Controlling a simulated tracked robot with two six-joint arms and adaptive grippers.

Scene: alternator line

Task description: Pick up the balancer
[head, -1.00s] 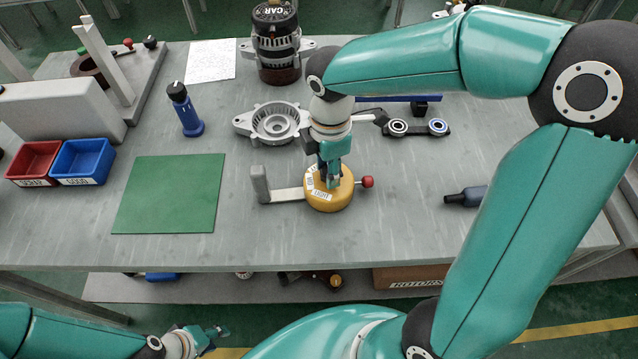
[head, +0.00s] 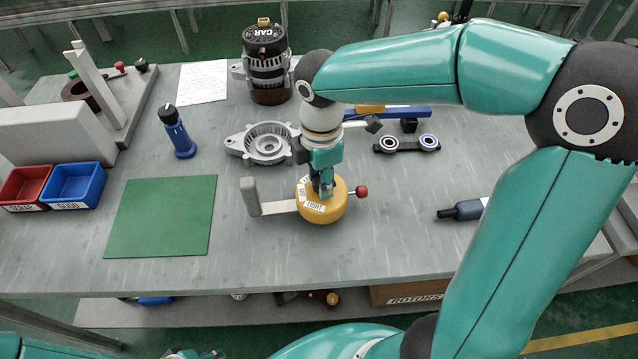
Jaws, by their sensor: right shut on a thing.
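The balancer seems to be the round yellow housing (head: 332,208) with white labels, a grey arm and upright grip at its left and a red knob at its right. It is near the middle of the bench in the head view. My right gripper (head: 325,190) comes down from above and is shut on its top, and the fingers hide part of it. A small gap between it and the bench is hard to judge. My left gripper (head: 207,354) barely shows at the bottom edge, largely cut off, well away from the balancer.
On the grey bench (head: 400,260), a green mat (head: 158,217) lies left and a pale metal housing (head: 265,143) lies behind. A blue-black tool (head: 178,132), red bin (head: 22,188) and blue bin (head: 73,186) stand left. A dark bottle-like tool (head: 462,210) lies right.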

